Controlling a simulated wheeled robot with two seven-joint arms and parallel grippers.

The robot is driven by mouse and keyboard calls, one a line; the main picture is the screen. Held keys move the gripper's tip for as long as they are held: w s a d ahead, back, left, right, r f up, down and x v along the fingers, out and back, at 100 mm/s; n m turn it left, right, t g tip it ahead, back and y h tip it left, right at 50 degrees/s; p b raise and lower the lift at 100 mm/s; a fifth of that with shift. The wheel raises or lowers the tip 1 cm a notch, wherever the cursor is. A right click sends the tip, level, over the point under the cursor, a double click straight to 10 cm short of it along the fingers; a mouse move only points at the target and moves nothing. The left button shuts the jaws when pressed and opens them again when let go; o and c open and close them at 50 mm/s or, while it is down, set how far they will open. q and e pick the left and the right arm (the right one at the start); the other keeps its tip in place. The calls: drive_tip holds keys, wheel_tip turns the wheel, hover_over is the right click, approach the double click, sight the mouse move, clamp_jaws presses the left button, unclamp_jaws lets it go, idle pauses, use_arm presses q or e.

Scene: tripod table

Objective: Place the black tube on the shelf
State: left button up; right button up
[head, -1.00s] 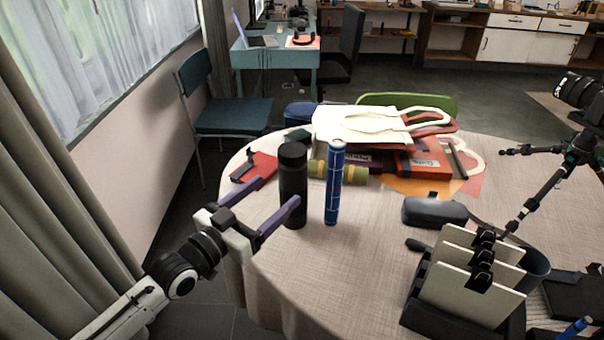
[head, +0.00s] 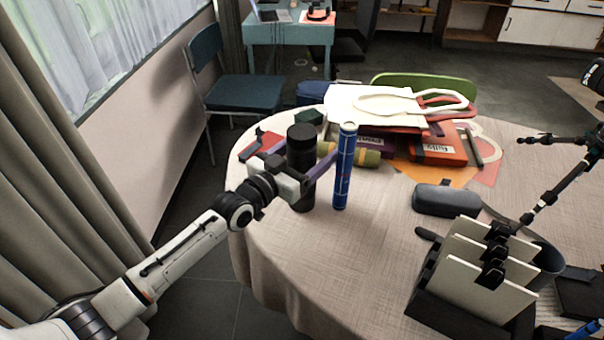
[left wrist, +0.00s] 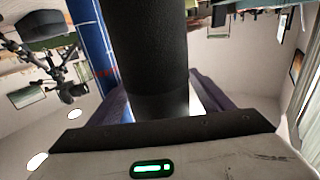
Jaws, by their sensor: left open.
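The black tube (head: 301,140) stands upright near the left edge of the round table. My left gripper (head: 305,168) is open around it, with a purple finger showing on its right side; the other finger is partly hidden. In the left wrist view the tube (left wrist: 150,50) fills the middle between the purple fingers of the open gripper (left wrist: 160,95). I cannot tell whether the fingers touch it. My right gripper is not in view. Wooden shelving (head: 458,25) stands at the far back; I cannot tell whether it is the task's shelf.
A blue tube (head: 344,170) stands close to the right of the black one. Behind are a yellow-green roll (head: 368,158), books and a white bag (head: 372,105). A dark case (head: 446,200), a file holder (head: 470,310) and a tripod (head: 550,195) stand to the right. The table's front left is bare.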

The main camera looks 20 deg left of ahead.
use_arm(q)
drive_tip(key=shift+w, duration=0.1)
drive_tip(key=c, duration=1.8)
drive_tip(key=shift+r, duration=0.1)
